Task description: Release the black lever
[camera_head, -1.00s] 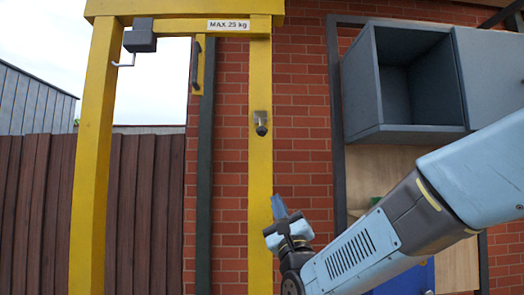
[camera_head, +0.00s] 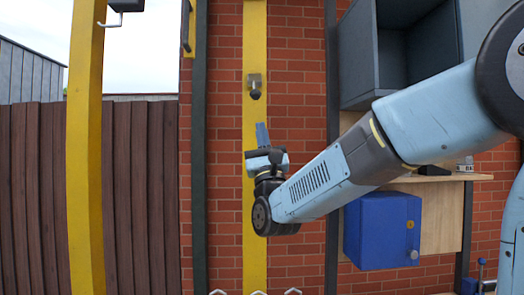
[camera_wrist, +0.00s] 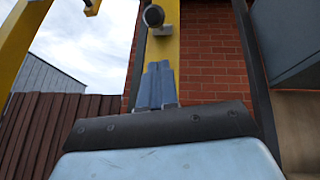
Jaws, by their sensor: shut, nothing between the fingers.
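A dark handle (camera_head: 187,22), which looks like the black lever, is on a short yellow piece at the top edge of the head view, its upper part cut off. A black-tipped metal fitting (camera_head: 254,86) is on the yellow post (camera_head: 255,45); its dark round end (camera_wrist: 153,15) shows at the top of the wrist view. My gripper (camera_head: 262,127) points up in front of the post, below the fitting. Its blue fingers (camera_wrist: 157,68) are together and empty, apart from both handle and fitting.
A grey open cabinet (camera_head: 358,50) and a blue box (camera_head: 381,232) are on the right. A left yellow post (camera_head: 85,150) bears a hook (camera_head: 109,22). Several small hooks (camera_head: 258,292) show at the bottom. Brick wall and brown fence lie behind.

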